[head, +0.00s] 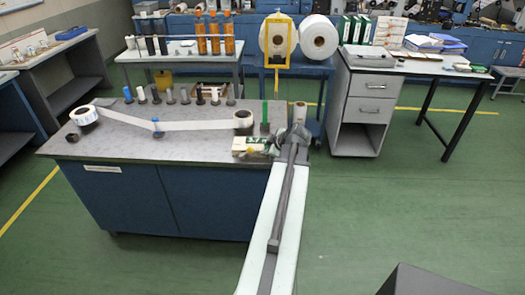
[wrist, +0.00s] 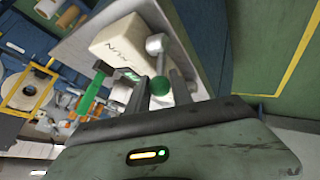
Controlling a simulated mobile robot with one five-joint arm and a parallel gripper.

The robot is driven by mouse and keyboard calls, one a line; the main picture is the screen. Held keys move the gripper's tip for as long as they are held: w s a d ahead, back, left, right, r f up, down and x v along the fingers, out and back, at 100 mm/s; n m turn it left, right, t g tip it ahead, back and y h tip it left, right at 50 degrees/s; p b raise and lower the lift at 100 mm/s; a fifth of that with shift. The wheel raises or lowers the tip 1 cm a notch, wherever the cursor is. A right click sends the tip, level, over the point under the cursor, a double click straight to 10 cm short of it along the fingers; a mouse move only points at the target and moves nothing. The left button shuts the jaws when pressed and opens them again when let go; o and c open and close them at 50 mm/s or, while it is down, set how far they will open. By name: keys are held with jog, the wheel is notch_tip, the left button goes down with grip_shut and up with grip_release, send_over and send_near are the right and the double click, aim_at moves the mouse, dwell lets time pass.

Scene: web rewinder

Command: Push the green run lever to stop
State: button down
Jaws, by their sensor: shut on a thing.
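The run lever's green ball knob (wrist: 160,86) sits between the two fingers of my gripper (wrist: 160,90) in the wrist view. The fingers are shut on it. A grey rod leads from the knob to a grey ball pivot (wrist: 157,44) on the side of a cream box (wrist: 118,42) with dark lettering that seems to read RUN. In the head view the cream box (head: 247,142) is at the right end of the bench, and my gripper (head: 273,146) is against its right side. The lever itself is hidden there by my gripper and arm.
A green upright post (head: 264,112) stands behind the box. A white web (head: 190,126) runs along the bench (head: 110,148) between rolls. Several small posts line the bench's back edge. A drawer cabinet table (head: 375,90) stands to the right, with free green floor in front.

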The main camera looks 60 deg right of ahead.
jog(key=shift+s+d, duration=0.1)
jog(key=shift+s, duration=0.3)
jog(key=c, duration=1.1)
grip_release()
jog(key=shift+s, duration=0.15)
jog(key=shift+c, duration=0.2)
jog(key=shift+r, duration=0.15)
jog(key=shift+s+r+p, duration=0.1)
jog(key=shift+r+p, duration=0.2)
jog(key=shift+p, duration=0.05)
jog(key=p+v, duration=0.4)
jog(key=v, duration=0.3)
jog(key=shift+p, duration=0.4)
jog(key=shift+f, duration=0.15)
